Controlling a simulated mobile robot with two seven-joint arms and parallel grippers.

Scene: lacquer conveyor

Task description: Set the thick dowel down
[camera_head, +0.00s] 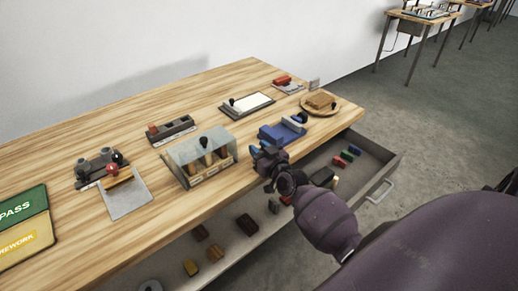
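I cannot make out the thick dowel with certainty. Several tan rounded pieces (205,160) show inside a clear-lidded case (190,151) on the table, but their sizes are too small to compare. My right gripper (263,154) reaches in from the lower right, over the table's front edge, right of the case and just in front of a blue fixture (283,133). Its fingers are small and dark, and whether they hold anything cannot be told. My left gripper is not in view.
The wooden table (150,110) carries a grey plate (126,200), a white-topped tray (247,104), a round wooden dish (334,111) and green and yellow PASS and REWORK panels (22,222). An open drawer (389,166) with small coloured blocks juts out below the front edge.

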